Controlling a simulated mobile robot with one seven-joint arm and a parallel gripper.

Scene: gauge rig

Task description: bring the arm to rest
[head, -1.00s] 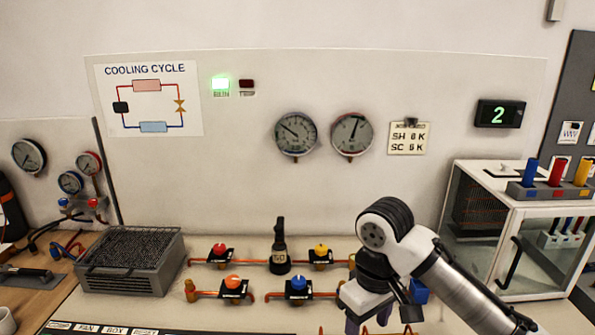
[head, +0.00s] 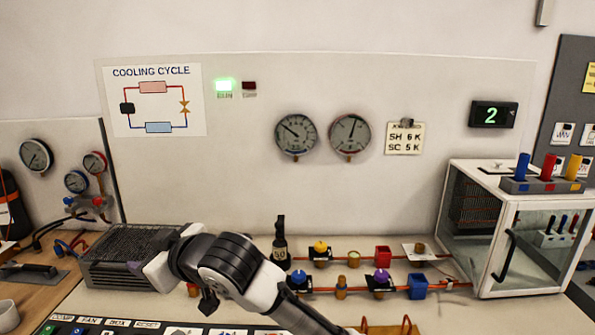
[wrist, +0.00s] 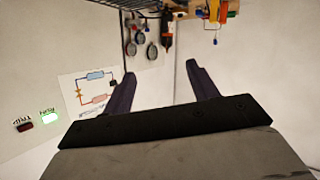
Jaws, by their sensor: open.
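My arm reaches in from the bottom of the head view and bends to the left over the panel. My gripper (head: 136,268) is at the right side of the grey grille box (head: 110,275), in front of it in the picture. Only a bit of a dark purple finger shows there, and I cannot tell whether it touches the box. In the wrist view my gripper (wrist: 160,75) has its two fingers wide apart, with nothing between them but pale wall.
Several coloured valve knobs, such as a yellow one (head: 320,246) and a purple one (head: 382,275), stand on the panel right of my arm. A glass-fronted cabinet (head: 525,245) is at the right. Two gauges hang on the wall.

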